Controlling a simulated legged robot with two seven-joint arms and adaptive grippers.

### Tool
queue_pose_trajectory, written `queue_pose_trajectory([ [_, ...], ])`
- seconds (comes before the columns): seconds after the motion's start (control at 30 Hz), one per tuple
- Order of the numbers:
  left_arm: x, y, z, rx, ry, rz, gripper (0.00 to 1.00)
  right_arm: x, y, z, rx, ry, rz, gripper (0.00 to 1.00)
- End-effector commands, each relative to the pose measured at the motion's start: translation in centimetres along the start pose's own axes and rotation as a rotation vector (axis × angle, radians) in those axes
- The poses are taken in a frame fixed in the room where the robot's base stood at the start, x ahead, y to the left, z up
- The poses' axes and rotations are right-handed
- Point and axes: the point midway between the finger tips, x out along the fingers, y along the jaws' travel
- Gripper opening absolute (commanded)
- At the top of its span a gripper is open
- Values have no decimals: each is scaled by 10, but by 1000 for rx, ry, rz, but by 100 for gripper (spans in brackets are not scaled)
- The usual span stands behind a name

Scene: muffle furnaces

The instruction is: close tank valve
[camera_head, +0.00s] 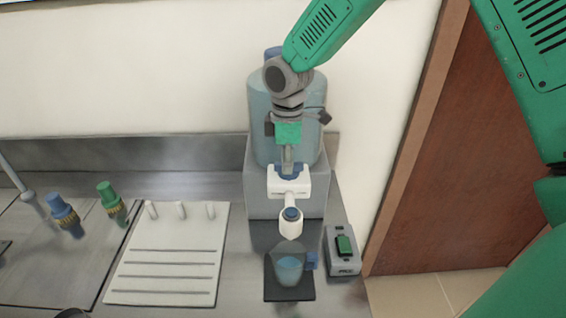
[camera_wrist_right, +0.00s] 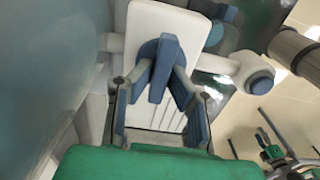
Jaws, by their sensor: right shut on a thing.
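The translucent blue tank (camera_head: 262,115) stands upright on a grey block against the wall. Its white tap fitting (camera_head: 289,188) sticks out at the front, with a blue valve handle (camera_head: 280,172) on top. My right gripper (camera_head: 289,166) reaches down in front of the tank and is shut on the valve handle. In the right wrist view, the blue handle (camera_wrist_right: 158,72) sits between the fingertips of the right gripper (camera_wrist_right: 165,75), in front of the white fitting (camera_wrist_right: 150,30). A clear beaker (camera_head: 289,270) with blue liquid stands below the spout. My left gripper is not in view.
The beaker stands on a dark mat (camera_head: 289,294). A grey box with a green switch (camera_head: 345,262) is to its right. A brown door (camera_head: 480,180) is at the right.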

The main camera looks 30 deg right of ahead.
Motion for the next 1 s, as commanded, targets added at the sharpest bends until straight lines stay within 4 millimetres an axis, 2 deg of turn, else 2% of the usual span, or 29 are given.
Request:
queue_pose_trajectory([
  [0.43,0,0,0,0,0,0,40,0,2,4,-9,-7,0,0],
  [0.47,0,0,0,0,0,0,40,0,2,4,-8,-7,0,21],
  [0.5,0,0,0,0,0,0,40,0,2,4,-8,-7,1,34],
  [0.83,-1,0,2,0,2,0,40,-1,3,-2,-9,-4,2,34],
  [1.0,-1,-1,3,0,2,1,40,-19,2,-3,-9,-2,5,34],
])
